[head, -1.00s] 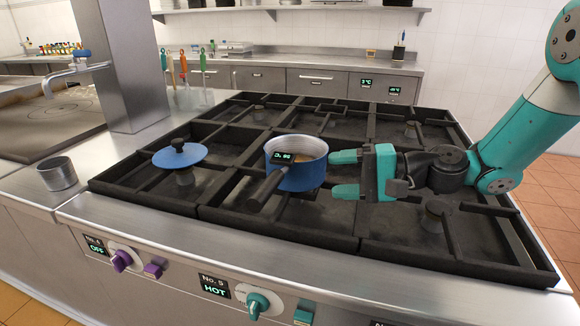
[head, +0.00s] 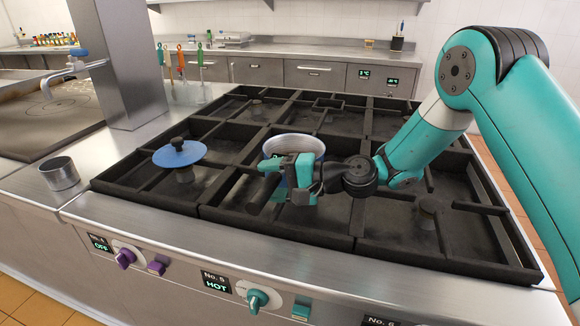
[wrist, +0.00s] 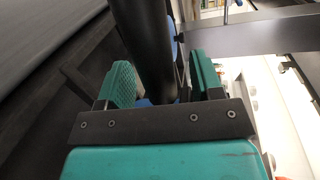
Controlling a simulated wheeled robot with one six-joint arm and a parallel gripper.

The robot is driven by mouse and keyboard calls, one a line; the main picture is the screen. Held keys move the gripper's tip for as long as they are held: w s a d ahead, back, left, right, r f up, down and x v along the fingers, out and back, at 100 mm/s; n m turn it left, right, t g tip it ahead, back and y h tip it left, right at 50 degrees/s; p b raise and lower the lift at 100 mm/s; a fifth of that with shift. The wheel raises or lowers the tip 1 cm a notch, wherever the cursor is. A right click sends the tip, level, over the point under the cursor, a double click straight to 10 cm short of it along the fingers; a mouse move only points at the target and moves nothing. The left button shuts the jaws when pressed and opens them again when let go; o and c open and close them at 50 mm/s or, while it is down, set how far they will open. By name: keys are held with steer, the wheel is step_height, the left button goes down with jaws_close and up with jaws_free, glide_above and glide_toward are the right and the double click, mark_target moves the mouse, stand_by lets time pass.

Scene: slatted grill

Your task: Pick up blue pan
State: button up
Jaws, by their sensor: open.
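The blue pan (head: 295,144) stands on the black stove grate (head: 226,202) in the head view. Its pale inside and rim show, but my gripper covers most of its blue side. Its dark handle (head: 262,194) points toward the front left. My gripper (head: 271,170) is open at the near side of the pan, by the root of the handle. In the wrist view, the handle (wrist: 146,50) lies between the two teal fingers (wrist: 162,78), with a gap visible on the right. Small bits of blue show beside the handle.
A blue lid (head: 180,154) with a black knob rests on the grate at left. A metal cup (head: 59,174) stands on the counter's left edge. Stove knobs (head: 257,300) line the front. A steel column (head: 118,62) rises behind the lid. The right-hand grate is clear.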

jaws_close()
steer(key=shift+r, duration=0.15)
steer(key=shift+w+r, duration=0.1)
steer(key=shift+r, duration=0.05)
stand_by(0.4)
step_height(320, 180, up, 20)
steer(key=shift+f+b, duration=0.2)
steer(key=shift+b, duration=0.15)
stand_by(0.9)
steer(key=shift+r, duration=0.1)
stand_by(0.5)
step_height(320, 180, up, 4)
steer(key=p, duration=0.4)
stand_by(0.5)
